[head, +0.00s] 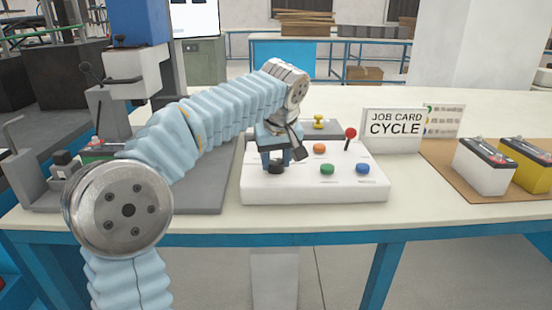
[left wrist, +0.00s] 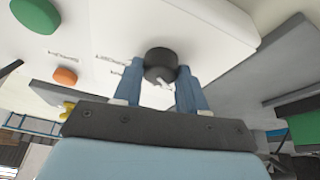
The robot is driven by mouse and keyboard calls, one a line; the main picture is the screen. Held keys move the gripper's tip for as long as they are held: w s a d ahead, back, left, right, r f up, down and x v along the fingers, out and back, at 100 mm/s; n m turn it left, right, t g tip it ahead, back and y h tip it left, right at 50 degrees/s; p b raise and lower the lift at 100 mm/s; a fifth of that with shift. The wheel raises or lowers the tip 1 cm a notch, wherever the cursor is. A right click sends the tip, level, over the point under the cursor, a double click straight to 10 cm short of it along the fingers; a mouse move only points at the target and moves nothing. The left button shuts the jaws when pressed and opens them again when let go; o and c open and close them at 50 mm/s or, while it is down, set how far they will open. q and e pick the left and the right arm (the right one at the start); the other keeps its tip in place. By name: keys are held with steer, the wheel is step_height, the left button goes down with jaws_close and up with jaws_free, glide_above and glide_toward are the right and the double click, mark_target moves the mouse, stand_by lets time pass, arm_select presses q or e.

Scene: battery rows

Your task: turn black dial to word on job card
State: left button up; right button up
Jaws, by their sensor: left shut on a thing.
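The black dial (left wrist: 160,64) sits on the white control box (head: 330,190). My left gripper (head: 276,162) points down at the box's left part, its blue fingers shut on the dial from both sides. In the left wrist view the fingers (left wrist: 160,88) flank the dial, and a white pointer mark shows on it. Small printed words stand beside the dial, too small and partly covered to read. The job card (head: 392,130) stands behind the box and reads CYCLE. My right gripper is not in view.
The box also carries an orange button (head: 319,149), a green button (head: 327,169), a blue button (head: 363,168) and a red-knobbed lever (head: 350,134). A yellow knob (head: 319,121) stands behind. Batteries (head: 484,166) stand on a brown mat at the right.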

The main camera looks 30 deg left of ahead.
arm_select(q)
steer(key=m+h, duration=0.1)
steer(key=m, duration=0.3)
steer(key=shift+a+t, duration=0.15)
steer(key=shift+t, duration=0.25)
steer(key=shift+m+h, duration=0.8)
steer(key=shift+m, duration=0.7)
steer(key=o, duration=1)
steer(key=shift+o, duration=0.2)
steer(key=shift+r, duration=0.1)
steer(key=v, duration=1.3)
steer(key=shift+s+r, duration=0.25)
steer(key=shift+r, duration=0.05)
